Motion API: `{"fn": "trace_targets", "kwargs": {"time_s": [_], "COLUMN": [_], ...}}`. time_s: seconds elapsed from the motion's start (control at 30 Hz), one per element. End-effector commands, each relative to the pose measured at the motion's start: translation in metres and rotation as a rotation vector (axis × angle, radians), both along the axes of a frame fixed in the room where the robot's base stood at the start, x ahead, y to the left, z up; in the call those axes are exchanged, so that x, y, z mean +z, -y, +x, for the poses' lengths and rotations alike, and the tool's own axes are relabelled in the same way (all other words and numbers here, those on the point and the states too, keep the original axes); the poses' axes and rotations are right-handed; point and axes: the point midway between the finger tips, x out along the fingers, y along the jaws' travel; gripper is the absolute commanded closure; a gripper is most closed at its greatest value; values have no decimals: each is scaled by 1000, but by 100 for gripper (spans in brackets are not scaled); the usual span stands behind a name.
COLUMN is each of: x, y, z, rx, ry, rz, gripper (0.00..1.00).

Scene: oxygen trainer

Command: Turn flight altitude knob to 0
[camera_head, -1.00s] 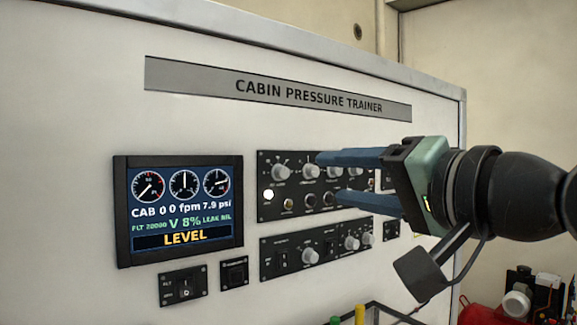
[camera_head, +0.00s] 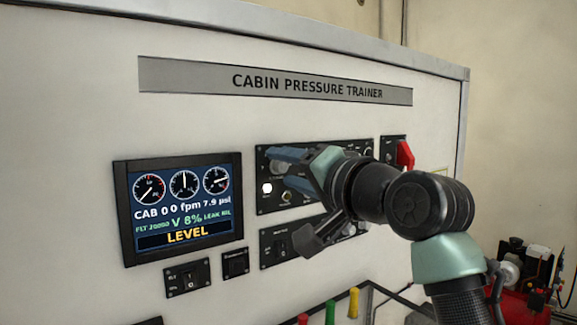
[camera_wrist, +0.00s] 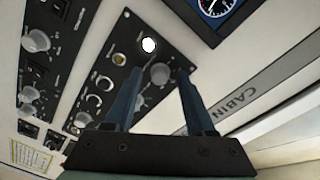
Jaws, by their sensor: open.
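The flight altitude knob, which I take to be the leftmost grey knob of the upper black panel, shows in the wrist view (camera_wrist: 160,74) beside a lit white button (camera_wrist: 148,45). My gripper (camera_wrist: 161,82) is open, its two blue fingers pointing at the panel with their tips on either side of this knob. I cannot tell whether they touch it. In the head view my gripper (camera_head: 280,170) covers most of the upper panel, and the knob's label and pointer cannot be read. The display (camera_head: 183,207) reads FLT 20000, CAB 0, 0 fpm, 7.9 psi and LEVEL.
A lower black panel (camera_head: 272,262) with a switch and knobs lies close under my gripper. A red lever (camera_head: 405,154) stands at the upper right. Small switch plates (camera_head: 187,278) sit under the display. Coloured handles (camera_head: 353,302) stand at the bottom.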

Motion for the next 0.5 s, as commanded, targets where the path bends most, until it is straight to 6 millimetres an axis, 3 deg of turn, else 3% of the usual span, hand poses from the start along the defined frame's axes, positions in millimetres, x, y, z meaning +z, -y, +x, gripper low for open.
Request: {"fn": "trace_targets", "kwargs": {"time_s": [0.03,0.33,0.5], "x": [0,0,0], "y": [0,0,0], "z": [0,0,0], "rx": [0,0,0], "ry": [0,0,0], "rz": [0,0,0], "gripper": [45,99,100]}}
